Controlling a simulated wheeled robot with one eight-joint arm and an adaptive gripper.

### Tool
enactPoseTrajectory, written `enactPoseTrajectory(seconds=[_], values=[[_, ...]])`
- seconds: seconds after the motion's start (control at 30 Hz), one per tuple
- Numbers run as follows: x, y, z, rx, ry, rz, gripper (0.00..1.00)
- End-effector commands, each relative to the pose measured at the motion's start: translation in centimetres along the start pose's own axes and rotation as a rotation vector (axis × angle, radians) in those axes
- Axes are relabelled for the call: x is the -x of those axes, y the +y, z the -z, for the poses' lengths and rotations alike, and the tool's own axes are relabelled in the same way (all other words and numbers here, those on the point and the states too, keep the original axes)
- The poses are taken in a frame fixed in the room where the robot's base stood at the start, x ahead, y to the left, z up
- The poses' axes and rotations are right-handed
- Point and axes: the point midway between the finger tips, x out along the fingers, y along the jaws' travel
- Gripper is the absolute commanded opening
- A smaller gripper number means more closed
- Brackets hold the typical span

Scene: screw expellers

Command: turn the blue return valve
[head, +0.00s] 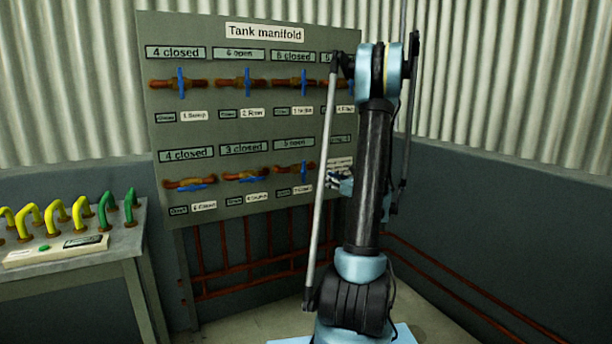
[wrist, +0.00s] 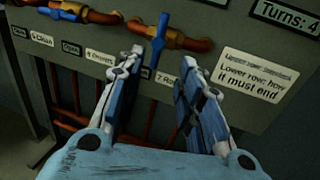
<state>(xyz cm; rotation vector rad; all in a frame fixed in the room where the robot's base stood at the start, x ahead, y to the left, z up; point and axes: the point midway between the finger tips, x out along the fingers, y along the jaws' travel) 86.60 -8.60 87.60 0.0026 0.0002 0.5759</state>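The Tank manifold board (head: 225,132) carries two rows of copper pipes with blue valve handles and text labels. In the wrist view, a blue handle (wrist: 160,45) stands upright across its copper pipe (wrist: 190,43), just ahead of and between my fingertips. Another blue handle (wrist: 62,13) lies along its pipe at upper left. My gripper (wrist: 160,72) is open with nothing between its fingers. In the head view my gripper (head: 341,182) is at the board's lower right, partly hidden by my arm. No label in view reads "return".
A grey bench (head: 75,268) at left holds yellow and green bent pipes (head: 75,212). Red pipes (head: 235,262) run below the board. In the wrist view a sign (wrist: 256,78) is right of the upright handle. Corrugated walls enclose the corner.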

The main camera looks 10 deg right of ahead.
Motion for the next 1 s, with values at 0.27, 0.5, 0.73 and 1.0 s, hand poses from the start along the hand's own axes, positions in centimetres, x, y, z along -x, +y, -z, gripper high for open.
enactPoseTrajectory(seconds=[0.27, 0.5, 0.73, 1.0], values=[[-4.9, 0.1, 0.0, 0.001, 0.001, -0.004, 0.33], [-9.2, 0.1, 0.0, 0.002, 0.001, -0.004, 0.33], [-12.7, 0.1, 0.0, 0.002, 0.001, -0.003, 0.33], [-14.8, 0.1, 0.0, 0.002, 0.001, -0.001, 0.33]])
